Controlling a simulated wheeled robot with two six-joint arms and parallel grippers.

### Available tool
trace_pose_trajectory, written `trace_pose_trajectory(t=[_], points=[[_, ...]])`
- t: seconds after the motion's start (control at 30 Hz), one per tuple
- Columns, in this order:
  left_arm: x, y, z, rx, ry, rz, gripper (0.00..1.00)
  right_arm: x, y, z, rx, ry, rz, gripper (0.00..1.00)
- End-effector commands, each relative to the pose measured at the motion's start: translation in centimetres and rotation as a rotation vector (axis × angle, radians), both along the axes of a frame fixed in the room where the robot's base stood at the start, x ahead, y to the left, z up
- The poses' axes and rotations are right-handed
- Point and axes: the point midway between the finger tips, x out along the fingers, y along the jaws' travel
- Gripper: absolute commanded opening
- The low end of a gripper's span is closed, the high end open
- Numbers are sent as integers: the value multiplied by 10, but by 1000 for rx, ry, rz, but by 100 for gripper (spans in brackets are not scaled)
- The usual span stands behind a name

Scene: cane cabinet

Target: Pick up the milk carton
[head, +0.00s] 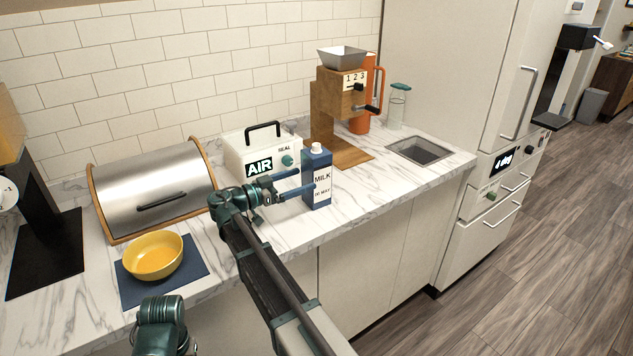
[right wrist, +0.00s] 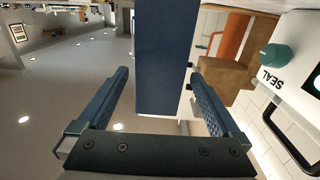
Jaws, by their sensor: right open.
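The milk carton (head: 321,188) stands upright on the marble counter, blue with a white cap and a white label reading MILK. My right gripper (head: 305,181) reaches it from the left in the head view. Its two blue fingers are open and point at the carton. In the right wrist view the carton's plain blue side (right wrist: 167,55) stands between the spread fingers, with a gap on each side. The gap looks wider toward the left finger. My left gripper's fingers are not in view.
A white sealer box (head: 262,155) marked AIR stands just behind the gripper. A wooden grinder (head: 325,105) stands behind the carton. A steel bread box (head: 150,190) and a yellow bowl (head: 153,256) on a blue mat (head: 190,284) are at left. A sink (head: 420,150) lies at right.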

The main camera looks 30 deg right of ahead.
Motion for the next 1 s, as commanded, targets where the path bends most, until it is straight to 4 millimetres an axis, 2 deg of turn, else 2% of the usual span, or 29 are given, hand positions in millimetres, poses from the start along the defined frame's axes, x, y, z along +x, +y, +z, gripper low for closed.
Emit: trace_pose_trajectory(t=[0.17, 0.5, 0.73, 0.77, 1.0], points=[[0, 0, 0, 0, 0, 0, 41, 0, -12, 0, 0, 0, -1, 100], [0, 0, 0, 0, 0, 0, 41, 2, -60, 0, 0, 0, -1, 100], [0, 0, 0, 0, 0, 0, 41, 2, -62, 0, 0, 0, 0, 100], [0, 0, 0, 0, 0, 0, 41, 2, -62, 0, 0, 0, 0, 98], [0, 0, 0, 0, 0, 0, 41, 2, -62, 0, 0, 0, 0, 55]])
